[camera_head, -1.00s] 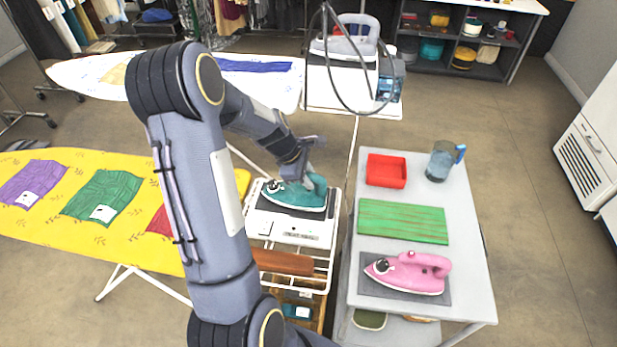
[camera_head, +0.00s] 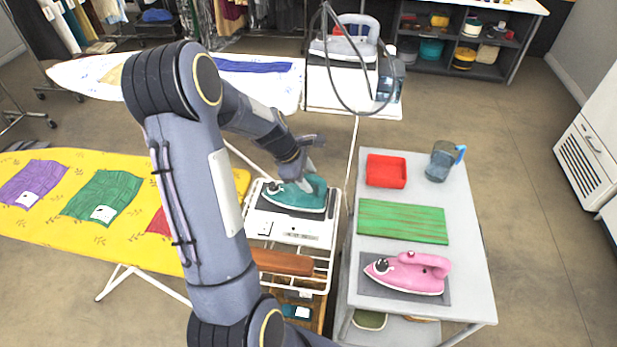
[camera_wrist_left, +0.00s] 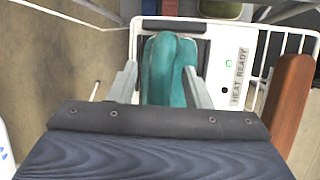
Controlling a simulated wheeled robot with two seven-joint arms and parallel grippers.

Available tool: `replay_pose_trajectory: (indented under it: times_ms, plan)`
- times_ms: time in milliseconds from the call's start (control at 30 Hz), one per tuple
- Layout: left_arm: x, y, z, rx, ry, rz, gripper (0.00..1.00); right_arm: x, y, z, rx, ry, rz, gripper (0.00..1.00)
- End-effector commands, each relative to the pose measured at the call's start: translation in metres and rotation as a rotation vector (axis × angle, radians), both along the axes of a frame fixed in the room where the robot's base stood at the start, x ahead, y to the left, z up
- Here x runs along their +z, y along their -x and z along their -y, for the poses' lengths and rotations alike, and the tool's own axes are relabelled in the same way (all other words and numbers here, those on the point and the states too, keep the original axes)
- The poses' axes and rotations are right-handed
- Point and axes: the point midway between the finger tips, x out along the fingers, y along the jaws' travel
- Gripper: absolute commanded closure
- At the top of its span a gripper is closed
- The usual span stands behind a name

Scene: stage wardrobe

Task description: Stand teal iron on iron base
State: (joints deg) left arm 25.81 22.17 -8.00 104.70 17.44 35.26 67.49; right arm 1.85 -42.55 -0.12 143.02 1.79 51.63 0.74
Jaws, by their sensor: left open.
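The teal iron (camera_head: 285,194) lies flat, soleplate down, on the dark pad of the white iron base (camera_head: 290,230). My left gripper (camera_head: 304,178) is above the iron's handle. In the left wrist view the teal iron (camera_wrist_left: 168,70) sits between the two open fingers of my left gripper (camera_wrist_left: 160,85), with a finger on each side and gaps visible. The iron base (camera_wrist_left: 236,70) there shows a "HEAT READY" label and a green light. My right gripper is not in view.
A yellow ironing board (camera_head: 130,225) is at left. A brown wooden piece (camera_head: 283,262) lies in front of the base.

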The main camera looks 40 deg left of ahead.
Motion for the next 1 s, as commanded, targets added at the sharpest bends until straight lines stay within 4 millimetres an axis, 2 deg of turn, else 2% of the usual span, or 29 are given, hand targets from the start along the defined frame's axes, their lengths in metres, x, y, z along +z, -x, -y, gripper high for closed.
replay_pose_trajectory:
  times_ms: [400,667,767,833,900,1000]
  plan:
    - [0.078,0.029,-0.022,0.002,-0.003,0.005,0.56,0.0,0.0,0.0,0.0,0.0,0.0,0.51]
    - [0.104,0.039,-0.024,-0.022,-0.007,0.011,0.56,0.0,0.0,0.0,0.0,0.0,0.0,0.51]
    - [0.12,0.049,-0.003,-0.145,-0.043,0.064,0.56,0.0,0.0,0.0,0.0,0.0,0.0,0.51]
    - [0.137,0.064,0.023,-0.312,-0.095,0.134,0.56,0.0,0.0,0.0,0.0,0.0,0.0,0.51]
    - [0.152,0.085,0.056,-0.527,-0.173,0.224,0.56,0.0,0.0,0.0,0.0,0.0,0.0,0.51]
    - [0.165,0.123,0.101,-0.858,-0.307,0.357,0.56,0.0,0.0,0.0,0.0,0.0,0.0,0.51]
